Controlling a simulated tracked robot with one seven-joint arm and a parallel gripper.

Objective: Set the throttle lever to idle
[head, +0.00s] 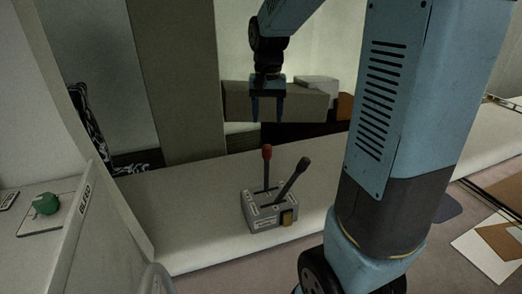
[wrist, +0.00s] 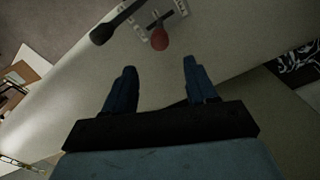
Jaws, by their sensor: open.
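A grey lever box (head: 268,213) sits on the pale bench. Two levers rise from its slots: one with a red knob (head: 267,152) and one with a dark grip (head: 301,166), which leans to the right. I cannot tell which is the throttle lever. My gripper (head: 267,120) points down above and behind the box, open and empty, apart from both levers. In the wrist view the red knob (wrist: 160,40) lies beyond the fingertips, between them in line, and the dark grip (wrist: 100,35) is to the left. The slot markings are too small to read.
The pale bench (head: 190,205) is clear around the box. A grey box (head: 300,101) stands behind. At the left, a panel marked BLEED (head: 86,208) and a green knob (head: 46,203) stand. Boards (head: 490,245) lie at the right.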

